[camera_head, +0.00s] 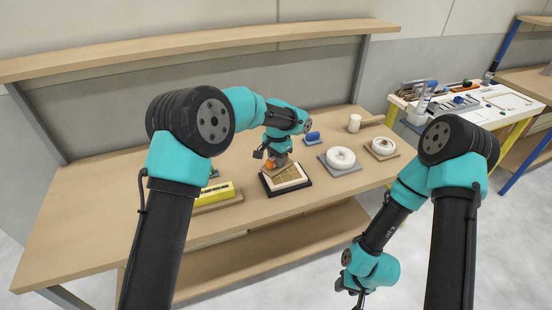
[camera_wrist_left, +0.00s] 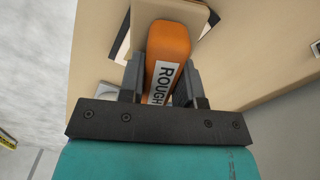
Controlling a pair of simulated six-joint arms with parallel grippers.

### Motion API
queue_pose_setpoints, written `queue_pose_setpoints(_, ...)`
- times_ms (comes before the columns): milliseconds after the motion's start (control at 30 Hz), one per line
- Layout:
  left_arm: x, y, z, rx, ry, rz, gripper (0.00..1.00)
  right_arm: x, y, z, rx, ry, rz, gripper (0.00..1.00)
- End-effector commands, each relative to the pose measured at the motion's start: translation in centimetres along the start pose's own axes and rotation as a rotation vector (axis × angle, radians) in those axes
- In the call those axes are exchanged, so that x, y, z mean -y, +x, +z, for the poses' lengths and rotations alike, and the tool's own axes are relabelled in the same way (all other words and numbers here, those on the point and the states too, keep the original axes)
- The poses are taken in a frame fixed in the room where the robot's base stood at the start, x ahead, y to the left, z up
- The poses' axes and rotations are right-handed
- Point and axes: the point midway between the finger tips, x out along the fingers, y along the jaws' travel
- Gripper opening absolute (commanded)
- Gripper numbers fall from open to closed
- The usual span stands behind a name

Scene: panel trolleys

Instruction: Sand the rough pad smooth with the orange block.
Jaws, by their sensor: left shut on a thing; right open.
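The orange block (camera_wrist_left: 168,52), with a white label reading "ROUGH", is held between the fingers of my left gripper (camera_wrist_left: 160,85). In the head view the orange block (camera_head: 270,163) shows just under my left gripper (camera_head: 272,158), over the back left part of the pad (camera_head: 288,178). The pad is a tan surface with pale parts in a black frame. I cannot tell whether the block touches it. In the left wrist view a tan surface lies beyond the block. My right gripper (camera_head: 358,294) hangs low in front of the bench, away from the pad, and is empty.
A yellow item (camera_head: 213,194) lies left of the pad. A blue block (camera_head: 313,137) lies behind it. White round pieces (camera_head: 341,157) (camera_head: 383,146) on boards and a white cylinder (camera_head: 354,123) stand to the right. The bench's left side (camera_head: 90,220) is clear.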

Motion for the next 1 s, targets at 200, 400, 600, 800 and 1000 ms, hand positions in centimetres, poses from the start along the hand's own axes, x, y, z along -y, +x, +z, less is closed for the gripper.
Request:
queue_pose_setpoints(200, 0.0, 1.0, 0.0, 0.000, 0.000, 0.000, 0.00, 0.0, 0.0, 0.0, 0.000, 0.000, 0.000, 0.43)
queue_pose_setpoints(400, 0.0, 2.4, 0.0, 0.001, 0.000, 0.000, 0.00, 0.0, 0.0, 0.0, 0.000, 0.000, 0.000, 0.43)
queue_pose_setpoints(600, 0.0, 4.0, 0.0, 0.002, 0.000, 0.000, 0.00, 0.0, 0.0, 0.0, 0.000, 0.000, 0.000, 0.43)
queue_pose_setpoints(800, 0.0, 5.2, 0.0, 0.001, -0.001, 0.000, 0.00, 0.0, 0.0, 0.0, 0.000, 0.000, 0.000, 0.43)
queue_pose_setpoints(1000, 0.0, 5.7, 0.0, 0.000, -0.001, 0.000, 0.00, 0.0, 0.0, 0.0, 0.000, 0.000, 0.000, 0.43)
